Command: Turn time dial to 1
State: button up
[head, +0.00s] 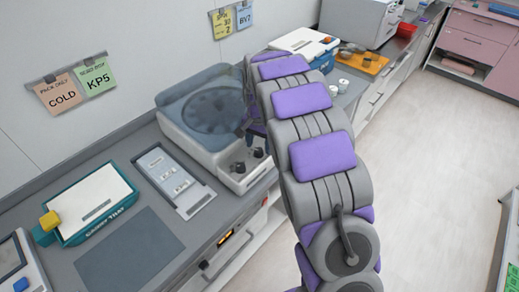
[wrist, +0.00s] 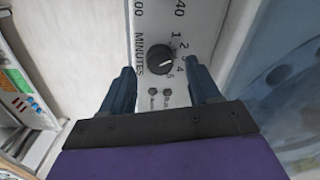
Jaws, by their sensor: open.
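The time dial (wrist: 160,59) is a round black knob on a white panel marked MINUTES, with 1, 2, 4 and other figures around its right side. A short white mark shows on the knob; I cannot tell which figure it points to. My gripper (wrist: 160,76) is open, with one dark blue finger on each side of the dial; contact is not clear. In the head view the centrifuge (head: 195,150) has a clear lid and black knobs (head: 238,167) on its front. My arm hides most of my gripper there.
A grey tray (head: 174,181) and a teal box (head: 95,205) stand left of the centrifuge on the counter. A dark mat (head: 130,250) lies in front of the box. Two small buttons (wrist: 160,91) sit below the dial. The floor (head: 430,160) at right is clear.

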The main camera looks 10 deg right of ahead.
jog(key=shift+a+f, duration=0.2)
jog(key=shift+f, duration=0.3)
jog(key=shift+a+f, duration=0.2)
jog(key=shift+f, duration=0.3)
jog(key=shift+d, duration=0.5)
jog(key=shift+c, duration=0.4)
jog(key=shift+a, duration=0.2)
jog(key=c, duration=0.9)
